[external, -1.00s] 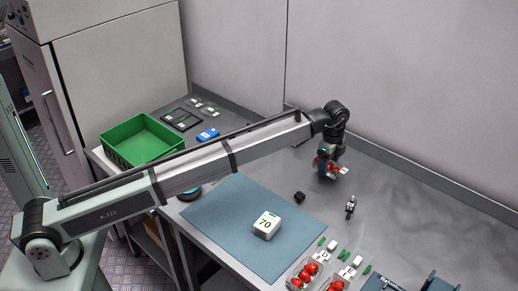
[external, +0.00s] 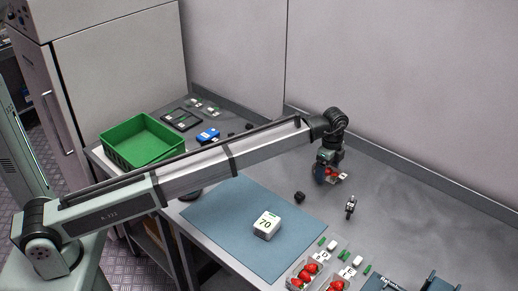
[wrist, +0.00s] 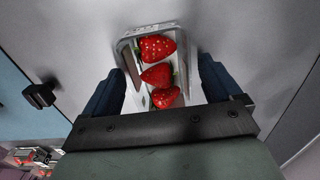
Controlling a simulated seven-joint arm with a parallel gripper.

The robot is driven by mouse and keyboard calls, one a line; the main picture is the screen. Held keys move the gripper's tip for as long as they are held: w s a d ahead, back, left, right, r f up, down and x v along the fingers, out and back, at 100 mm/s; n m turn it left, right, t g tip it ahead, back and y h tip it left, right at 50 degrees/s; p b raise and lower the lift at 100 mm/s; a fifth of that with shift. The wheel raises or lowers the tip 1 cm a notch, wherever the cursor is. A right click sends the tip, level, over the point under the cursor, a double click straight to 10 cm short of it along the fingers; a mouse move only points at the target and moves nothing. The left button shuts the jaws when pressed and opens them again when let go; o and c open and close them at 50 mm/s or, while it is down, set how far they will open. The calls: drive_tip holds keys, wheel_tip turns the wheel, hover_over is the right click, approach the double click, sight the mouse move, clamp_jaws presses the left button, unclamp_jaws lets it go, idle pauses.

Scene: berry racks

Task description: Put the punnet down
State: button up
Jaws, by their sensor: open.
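A clear punnet with several red strawberries (wrist: 133,44) sits between the two blue fingers of my gripper (wrist: 160,82) in the wrist view. The fingers stand apart on either side of it, and a gap shows at least on the left. In the external view my gripper (external: 326,174) is low over the far part of the grey bench. The punnet (external: 341,179) shows small there, just right of the fingers and at about bench level. Its underside is hidden, so its contact with the bench cannot be seen.
A small black block (external: 299,197) and a small black-and-white item (external: 350,207) lie nearby. A blue mat (external: 225,220) holds a white block marked 70 (external: 266,226). Other strawberry punnets (external: 303,275) stand at the front. A green crate (external: 140,140) is at left. Bench right of my gripper is clear.

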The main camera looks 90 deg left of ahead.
sight(328, 170)
wheel_tip(328, 170, up, 12)
drive_tip(key=shift+r, duration=0.15)
idle(0.5)
